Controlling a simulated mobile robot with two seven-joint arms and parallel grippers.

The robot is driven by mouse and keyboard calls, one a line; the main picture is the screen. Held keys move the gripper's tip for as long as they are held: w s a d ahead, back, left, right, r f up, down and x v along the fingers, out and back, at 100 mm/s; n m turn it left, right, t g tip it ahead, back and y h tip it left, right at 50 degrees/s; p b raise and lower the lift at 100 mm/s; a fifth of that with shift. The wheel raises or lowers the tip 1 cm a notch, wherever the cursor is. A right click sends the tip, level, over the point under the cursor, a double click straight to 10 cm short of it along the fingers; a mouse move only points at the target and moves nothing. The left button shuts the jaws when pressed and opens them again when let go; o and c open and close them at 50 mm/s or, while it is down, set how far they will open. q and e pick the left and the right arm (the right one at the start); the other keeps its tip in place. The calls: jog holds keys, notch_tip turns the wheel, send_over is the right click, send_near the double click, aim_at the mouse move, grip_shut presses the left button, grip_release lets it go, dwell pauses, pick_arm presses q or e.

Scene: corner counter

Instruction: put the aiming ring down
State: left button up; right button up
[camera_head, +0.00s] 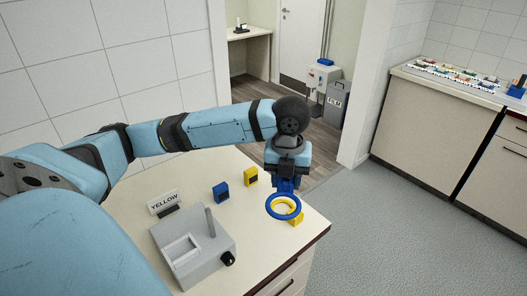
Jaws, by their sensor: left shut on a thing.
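The aiming ring (269,207) is a blue ring at the lower end of my left gripper (286,190). The gripper is shut on it, near the right edge of the cream counter (245,240). Part of a yellow block (297,219) shows behind and through the ring. I cannot tell whether the ring touches the counter or that block. My right gripper is not in view.
A grey device (190,262) with an upright post and black knob stands at the front left. A sign reading YELLOW (164,202) stands behind it. Bare counter lies between.

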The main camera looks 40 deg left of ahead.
aim_at(274, 236)
pick_arm(q)
jog(key=m, duration=0.2)
jog(key=a+m, duration=0.1)
jog(key=m, duration=0.1)
jog(key=shift+s+a+r+b, duration=0.1)
jog(key=shift+s+b, duration=0.2)
jog(key=shift+b, duration=0.05)
jog(key=f+m, duration=0.1)
jog(key=f, duration=0.5)
jog(key=f+m+b, duration=0.1)
jog(key=f+m, duration=0.1)
jog(key=f, duration=0.5)
jog(key=a+f+m, duration=0.1)
jog(key=f, duration=0.5)
jog(key=shift+s+f, duration=0.2)
jog(key=shift+s, duration=0.1)
jog(key=o, duration=1)
jog(key=shift+f, duration=0.15)
notch_tip(274, 236, up, 12)
jog(key=shift+r, duration=0.2)
